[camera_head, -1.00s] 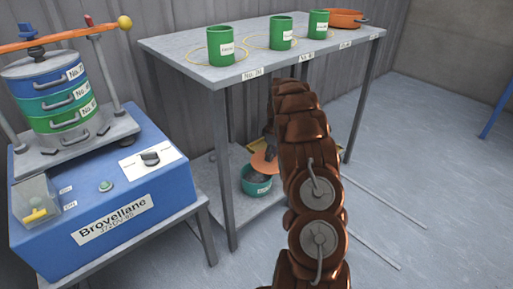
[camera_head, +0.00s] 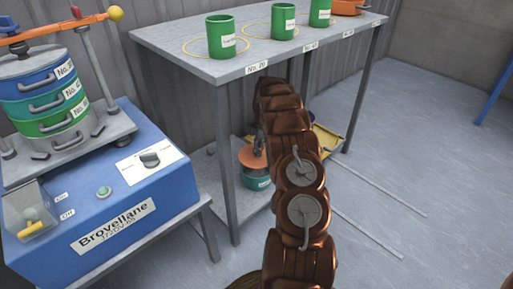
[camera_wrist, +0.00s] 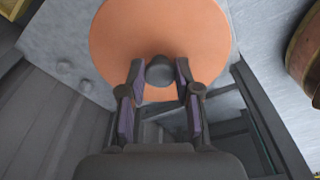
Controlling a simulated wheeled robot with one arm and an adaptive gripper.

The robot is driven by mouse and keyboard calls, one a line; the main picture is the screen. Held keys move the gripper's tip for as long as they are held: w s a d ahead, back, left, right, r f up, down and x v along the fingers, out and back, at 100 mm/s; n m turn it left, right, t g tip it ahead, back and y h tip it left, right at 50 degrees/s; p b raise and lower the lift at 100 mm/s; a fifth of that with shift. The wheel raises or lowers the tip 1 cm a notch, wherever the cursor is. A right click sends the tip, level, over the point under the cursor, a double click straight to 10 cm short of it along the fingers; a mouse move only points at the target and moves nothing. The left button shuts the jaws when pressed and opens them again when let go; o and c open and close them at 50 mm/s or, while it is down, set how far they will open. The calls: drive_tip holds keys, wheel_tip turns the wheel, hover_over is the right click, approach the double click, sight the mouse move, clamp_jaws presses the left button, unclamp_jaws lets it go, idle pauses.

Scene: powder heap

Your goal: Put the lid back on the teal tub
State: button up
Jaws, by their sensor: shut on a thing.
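The orange lid (camera_wrist: 160,30) fills the upper middle of the wrist view, with a dark round knob (camera_wrist: 160,72) at its centre. My gripper (camera_wrist: 160,80) is shut on that knob. In the head view, the lid (camera_head: 252,158) is over the mouth of the teal tub (camera_head: 258,183), which stands on the low shelf under the table. The lid looks slightly tilted there, and I cannot tell whether it touches the rim. The tub is hidden below the lid in the wrist view. My arm covers part of the tub's right side in the head view.
The grey table (camera_head: 190,55) above carries green cups (camera_head: 221,38) and an orange pan (camera_head: 348,8). Its front leg (camera_head: 228,165) stands just left of the tub. A yellow tray (camera_head: 326,142) lies behind my arm. A blue sieve-shaker machine (camera_head: 105,185) stands at left.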

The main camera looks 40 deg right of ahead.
wheel_tip(320, 180, down, 2)
drive_tip(key=shift+f+b, duration=0.2)
drive_tip(key=shift+b, duration=0.3)
drive_tip(key=shift+f, duration=1.3)
drive_tip(key=shift+d+r+p, duration=0.1)
drive_tip(key=shift+p, duration=0.7)
drive_tip(key=shift+f+p, duration=0.25)
drive_tip(key=shift+p, duration=0.55)
idle(1.6)
drive_tip(key=o, duration=1.6)
drive_tip(key=shift+o, duration=0.2)
drive_tip(key=shift+r, duration=0.15)
drive_tip(key=shift+r+p, duration=1.3)
drive_tip(key=shift+r, duration=2.1)
